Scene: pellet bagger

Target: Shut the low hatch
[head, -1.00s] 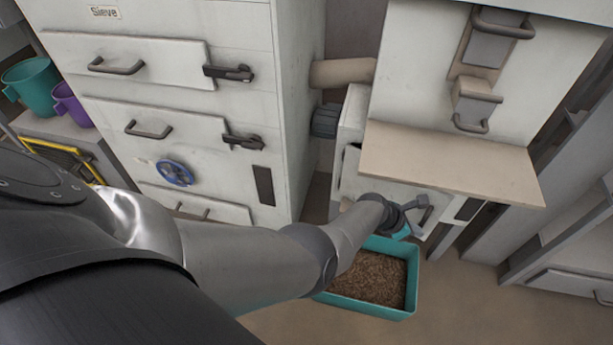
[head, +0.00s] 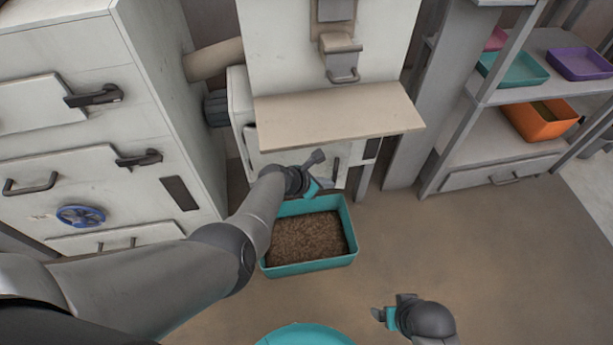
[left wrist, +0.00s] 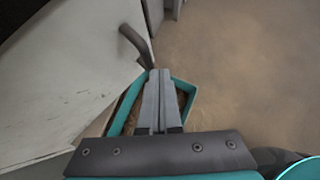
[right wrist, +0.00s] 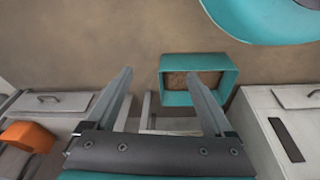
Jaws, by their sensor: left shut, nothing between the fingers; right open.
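The low hatch (head: 345,152) is a pale panel under the beige shelf of the bagger, partly hidden by the shelf and my left arm. In the left wrist view the pale panel (left wrist: 75,75) fills the left side, with a grey bar handle (left wrist: 133,45) near its edge. I cannot tell how far the hatch stands open. My left gripper (head: 320,188) is shut and empty in front of the hatch, close to the handle; its fingertips (left wrist: 158,72) show just below the handle, contact unclear. My right gripper (head: 380,316) is open and empty, low over the floor, away from the hatch.
A teal bin (head: 348,225) of brown pellets stands on the floor below my left gripper. The beige shelf (head: 340,115) juts out above the hatch. A white sieve cabinet (head: 100,160) stands left, a rack with trays (head: 515,70) right. The floor at right is clear.

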